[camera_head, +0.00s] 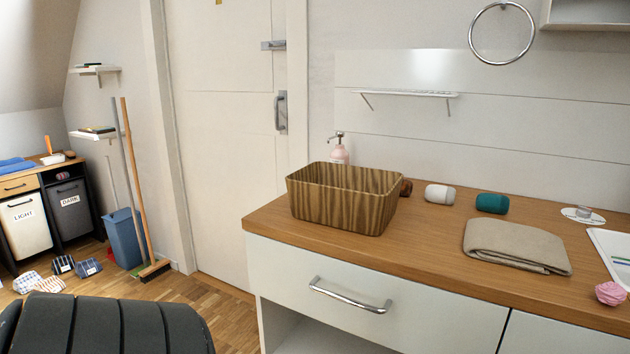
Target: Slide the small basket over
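A small wood-grain basket (335,211) stands upright near the left end of the wooden countertop (430,240). Its near side sits close to the counter's front edge, and its inside looks empty from what shows. Below it is a white drawer front (400,312) with a metal handle (349,296); the drawer looks closed. Neither of my grippers shows in the head view, so nothing of mine is seen touching the basket.
Behind the basket stands a pink soap bottle (340,152). To its right are a white roll (440,194), a teal roll (492,203), a folded beige towel (517,247) and a pink ball (610,293). Bare counter lies between basket and towel. A blue bin (124,238) stands on the floor at left.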

